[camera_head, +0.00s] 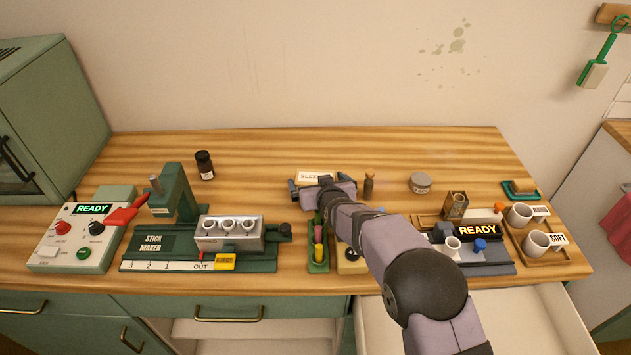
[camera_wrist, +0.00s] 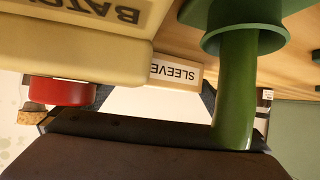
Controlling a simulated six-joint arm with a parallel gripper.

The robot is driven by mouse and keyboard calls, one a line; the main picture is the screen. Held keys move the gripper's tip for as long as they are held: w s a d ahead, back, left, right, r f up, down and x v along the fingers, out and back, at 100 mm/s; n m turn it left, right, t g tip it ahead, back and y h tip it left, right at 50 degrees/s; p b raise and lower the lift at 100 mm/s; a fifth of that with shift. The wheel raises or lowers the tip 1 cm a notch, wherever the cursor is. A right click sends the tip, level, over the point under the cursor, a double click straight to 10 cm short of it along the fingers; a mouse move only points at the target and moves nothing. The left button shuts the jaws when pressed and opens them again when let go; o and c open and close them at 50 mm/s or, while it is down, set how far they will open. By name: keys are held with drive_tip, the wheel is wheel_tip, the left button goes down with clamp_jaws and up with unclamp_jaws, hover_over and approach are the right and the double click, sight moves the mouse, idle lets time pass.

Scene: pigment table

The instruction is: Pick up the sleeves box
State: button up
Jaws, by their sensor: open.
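The sleeves box (camera_head: 316,176) is a small pale box with a label that reads "SLEE", its right end covered by my arm. It stands on the wooden table behind the green tray. My gripper (camera_head: 320,188) is open at the near side of the box, with its fingers spread left and right. In the wrist view, the box's label (camera_wrist: 176,74) shows upside down, beyond a white surface between the dark fingers of my gripper (camera_wrist: 155,97). Whether the fingers touch the box cannot be told.
A green tray (camera_head: 318,262) with coloured sticks lies in front. A small brown bottle (camera_head: 369,185) stands close right of my gripper, and a grey tin (camera_head: 420,183) farther right. The stick maker (camera_head: 155,245) stands left. The table's back strip is mostly clear.

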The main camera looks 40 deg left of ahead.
drive_tip(key=c, duration=0.7)
drive_tip(key=shift+c, duration=0.2)
drive_tip(key=shift+r, duration=0.2)
wheel_tip(320, 180, up, 10)
drive_tip(key=p, duration=0.3)
drive_tip(key=shift+f, duration=0.1)
